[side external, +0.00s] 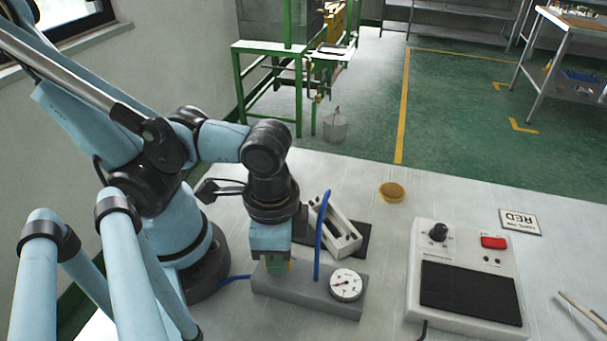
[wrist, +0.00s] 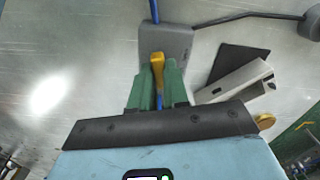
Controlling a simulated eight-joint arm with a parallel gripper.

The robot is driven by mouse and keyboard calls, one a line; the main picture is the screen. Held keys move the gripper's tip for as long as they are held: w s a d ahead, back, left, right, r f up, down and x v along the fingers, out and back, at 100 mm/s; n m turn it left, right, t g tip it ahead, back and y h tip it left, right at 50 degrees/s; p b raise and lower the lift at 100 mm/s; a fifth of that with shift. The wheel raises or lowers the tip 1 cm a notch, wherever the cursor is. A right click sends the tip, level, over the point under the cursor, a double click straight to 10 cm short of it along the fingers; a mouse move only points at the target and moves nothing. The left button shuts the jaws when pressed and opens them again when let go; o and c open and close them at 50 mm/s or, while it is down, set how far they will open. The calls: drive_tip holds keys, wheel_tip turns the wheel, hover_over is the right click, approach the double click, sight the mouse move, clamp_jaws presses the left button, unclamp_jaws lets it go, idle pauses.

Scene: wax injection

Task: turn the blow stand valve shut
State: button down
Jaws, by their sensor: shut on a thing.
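The blow stand (side external: 308,299) is a grey block on the white table, with a round white gauge (side external: 346,285) on its right part and a blue hose (side external: 319,240) rising from it. My gripper (side external: 277,266) points down over the left part of the block. In the wrist view, the green fingers of my gripper (wrist: 157,85) are closed on the yellow valve handle (wrist: 157,62), one on each side. The handle lies nearly in line between the fingers. In the side view the handle is mostly hidden by the gripper, and the valve's exact angle cannot be told.
A pale slotted fixture (side external: 338,228) sits on a dark mat just behind the stand. A control box (side external: 465,275) with a knob and red button stands to the right. The table between is clear.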

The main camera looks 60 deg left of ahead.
drive_tip(key=shift+m, duration=1.5)
drive_tip(key=c, duration=1.1)
unclamp_jaws()
drive_tip(key=shift+r, duration=6.05)
